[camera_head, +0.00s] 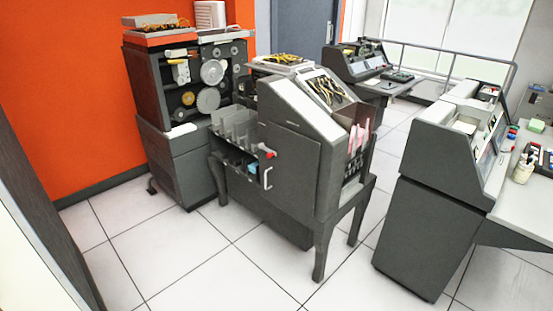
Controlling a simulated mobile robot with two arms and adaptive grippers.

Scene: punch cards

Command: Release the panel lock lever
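A dark grey punch-card machine (290,170) stands on legs in the middle of the camera_head view. On its front side, a small lever with a red end (267,150) sticks out near the top of the side panel. A pale curved handle (267,178) sits just below it on the same panel. Which of these is the panel lock lever I cannot tell for certain; the red-ended one looks like a lever. Neither of my grippers shows in this view.
A tape-reel machine (208,85) stands behind left against the orange wall (80,80). A grey console (430,210) with a desk (520,200) stands at right. Another console (362,62) is at the back. The tiled floor (215,265) in front is clear. A dark panel edge is at far left.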

